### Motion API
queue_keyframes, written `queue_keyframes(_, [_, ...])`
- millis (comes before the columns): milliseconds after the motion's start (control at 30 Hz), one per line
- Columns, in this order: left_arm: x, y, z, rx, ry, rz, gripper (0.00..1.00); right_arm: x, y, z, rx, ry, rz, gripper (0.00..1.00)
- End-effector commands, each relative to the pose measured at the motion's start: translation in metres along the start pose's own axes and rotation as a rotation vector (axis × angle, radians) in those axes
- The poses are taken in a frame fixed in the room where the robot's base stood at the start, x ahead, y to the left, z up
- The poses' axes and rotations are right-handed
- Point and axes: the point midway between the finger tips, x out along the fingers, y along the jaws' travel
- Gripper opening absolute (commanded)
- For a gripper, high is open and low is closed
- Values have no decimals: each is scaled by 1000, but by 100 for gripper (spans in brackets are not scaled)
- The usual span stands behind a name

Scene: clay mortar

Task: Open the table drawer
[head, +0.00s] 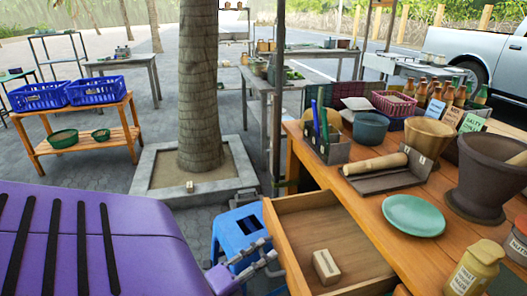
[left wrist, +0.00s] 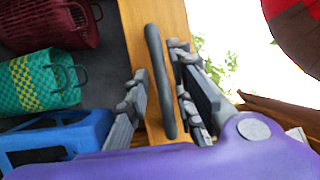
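The table drawer (head: 305,222) stands pulled out from the wooden table (head: 400,255) in the head view, open at the top. A small tan block (head: 326,266) lies inside it. My left gripper (head: 267,253) is at the outer side of the drawer front. In the left wrist view, the dark bar handle (left wrist: 158,75) on the wooden drawer front (left wrist: 172,18) runs between the two fingers of my left gripper (left wrist: 160,62). The fingers look apart, with gaps beside the bar, so it is around the handle rather than clamped. My right gripper is not in view.
A blue stool (head: 238,232) stands close to the drawer front. The table top holds a green plate (head: 413,214), a rolling pin (head: 375,164), a large dark mortar (head: 487,178) and a yellow jar (head: 475,270). A green woven bag (left wrist: 40,82) sits on the ground.

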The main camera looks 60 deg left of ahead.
Motion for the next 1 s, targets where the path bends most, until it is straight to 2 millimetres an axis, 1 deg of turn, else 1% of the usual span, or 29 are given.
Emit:
queue_keyframes(300, [0, -2, 1, 4, 1, -3, 29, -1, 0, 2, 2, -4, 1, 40])
queue_keyframes(367, [-2, -2, 1, 4, 0, -2, 29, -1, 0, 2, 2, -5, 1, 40])
queue_keyframes(433, [-9, -1, 1, 4, -1, -1, 29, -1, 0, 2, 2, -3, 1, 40])
queue_keyframes(567, [-32, -1, 1, 4, -3, 1, 29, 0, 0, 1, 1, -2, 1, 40])
queue_keyframes(800, [-83, 0, 1, 3, -2, 1, 29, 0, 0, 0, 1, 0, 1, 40])
queue_keyframes(900, [-100, -1, 1, 2, -2, 0, 29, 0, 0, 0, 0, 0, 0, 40])
queue_keyframes(1000, [-111, -1, 0, 2, -1, -1, 29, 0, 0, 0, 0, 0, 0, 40])
